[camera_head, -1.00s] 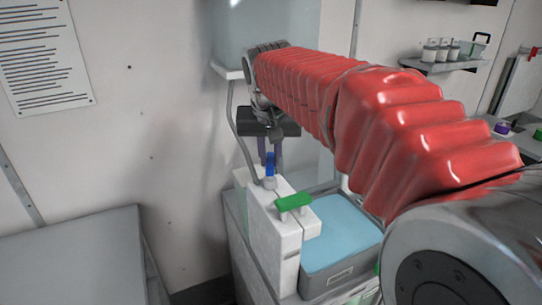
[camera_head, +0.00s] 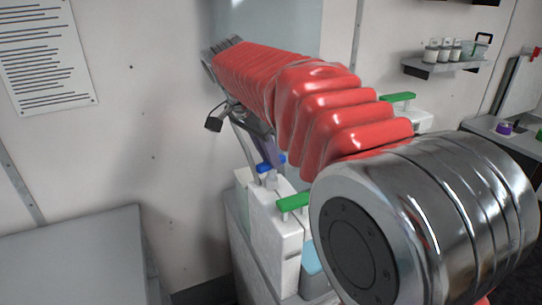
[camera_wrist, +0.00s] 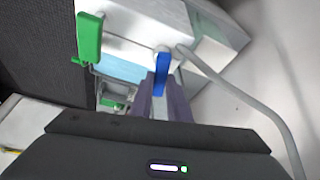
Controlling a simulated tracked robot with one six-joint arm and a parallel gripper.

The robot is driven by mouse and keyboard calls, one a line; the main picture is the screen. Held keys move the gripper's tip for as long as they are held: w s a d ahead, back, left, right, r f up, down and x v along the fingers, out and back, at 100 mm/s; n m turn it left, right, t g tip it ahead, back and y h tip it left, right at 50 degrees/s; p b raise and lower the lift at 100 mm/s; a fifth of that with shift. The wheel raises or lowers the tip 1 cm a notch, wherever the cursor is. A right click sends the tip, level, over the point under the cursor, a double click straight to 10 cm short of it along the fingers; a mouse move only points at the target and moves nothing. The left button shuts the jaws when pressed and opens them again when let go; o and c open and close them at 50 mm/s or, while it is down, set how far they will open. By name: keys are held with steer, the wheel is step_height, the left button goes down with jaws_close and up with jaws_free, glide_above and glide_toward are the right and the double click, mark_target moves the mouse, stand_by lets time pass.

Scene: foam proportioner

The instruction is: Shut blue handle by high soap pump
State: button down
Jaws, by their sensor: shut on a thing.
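The blue handle (camera_head: 265,166) sits on the grey pipe fitting at the top of the tall white pump box (camera_head: 272,228). It also shows in the wrist view (camera_wrist: 161,73), between the tips of my gripper's purple fingers. My gripper (camera_wrist: 162,88) is shut on the blue handle. In the head view, one purple finger of my gripper (camera_head: 267,151) reaches down to the handle, and my arm hides part of the area behind. A grey hose (camera_wrist: 240,98) runs from the fitting.
A green handle (camera_head: 293,202) stands on the pump box close to the blue one. A blue-topped tub (camera_head: 312,258) lies partly hidden behind my arm. Another green handle (camera_head: 398,97) is farther right. A pale tank (camera_head: 285,25) hangs above. A grey table (camera_head: 75,250) is at left.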

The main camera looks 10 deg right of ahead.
steer(key=shift+w+a+m+g, duration=0.15)
steer(key=shift+m+g, duration=0.35)
steer(key=shift+m, duration=1)
steer(key=c, duration=1.7)
jaws_free()
steer(key=shift+v, duration=6.8)
steer(key=shift+w+a, duration=0.1)
